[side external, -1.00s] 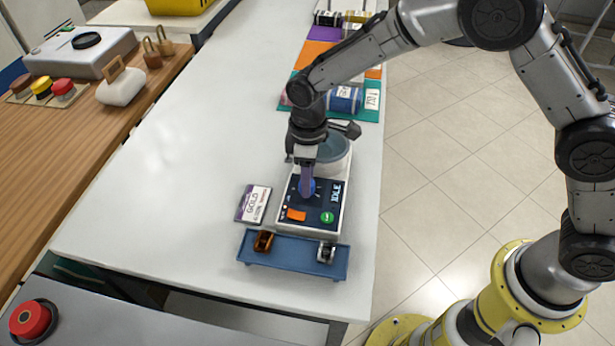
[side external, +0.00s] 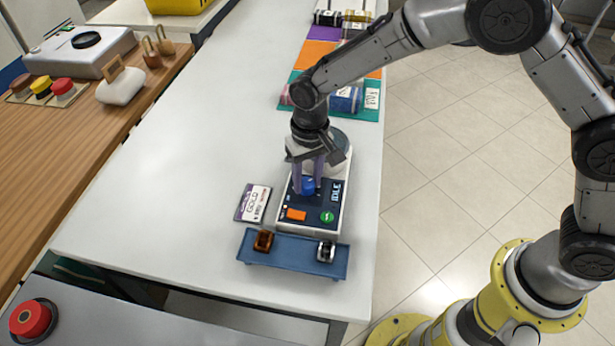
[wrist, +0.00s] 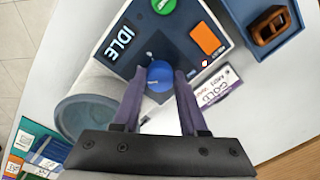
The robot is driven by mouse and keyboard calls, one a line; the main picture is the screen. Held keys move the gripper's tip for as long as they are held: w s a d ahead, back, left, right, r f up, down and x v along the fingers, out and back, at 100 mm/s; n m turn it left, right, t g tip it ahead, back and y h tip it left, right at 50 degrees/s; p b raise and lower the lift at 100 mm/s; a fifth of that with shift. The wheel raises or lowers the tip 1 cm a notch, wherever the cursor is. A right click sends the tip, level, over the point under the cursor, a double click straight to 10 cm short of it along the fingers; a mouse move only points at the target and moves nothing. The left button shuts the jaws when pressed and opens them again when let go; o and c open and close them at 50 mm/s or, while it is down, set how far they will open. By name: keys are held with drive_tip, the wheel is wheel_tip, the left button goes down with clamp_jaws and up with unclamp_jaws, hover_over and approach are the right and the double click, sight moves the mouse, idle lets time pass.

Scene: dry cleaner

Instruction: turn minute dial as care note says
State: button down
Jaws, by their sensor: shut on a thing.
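The machine's dark panel (side external: 322,206) shows "IDLE", an orange rectangle and a green button (side external: 327,216). The blue minute dial (side external: 308,186) sits on this panel; it also shows in the wrist view (wrist: 160,77). My gripper (side external: 308,184) points down over the dial, and in the wrist view its two purple fingers (wrist: 159,84) are shut on the dial from both sides. The care note (side external: 253,203) lies flat left of the machine and reads "GOLD"; its smaller print is too small to read.
A blue tray (side external: 294,267) in front of the machine holds a brown piece (side external: 263,240) and a silver-black piece (side external: 326,251). Rolled bundles lie on coloured mats behind. The white table left of the note is clear.

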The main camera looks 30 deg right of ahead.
sight(309, 182)
drive_tip(key=shift+r+m, duration=0.1)
drive_tip(key=shift+m, duration=1.6)
drive_tip(key=shift+c, duration=2.2)
unclamp_jaws()
wheel_tip(309, 182, up, 14)
drive_tip(key=shift+d, duration=0.15)
drive_tip(key=shift+s, duration=0.1)
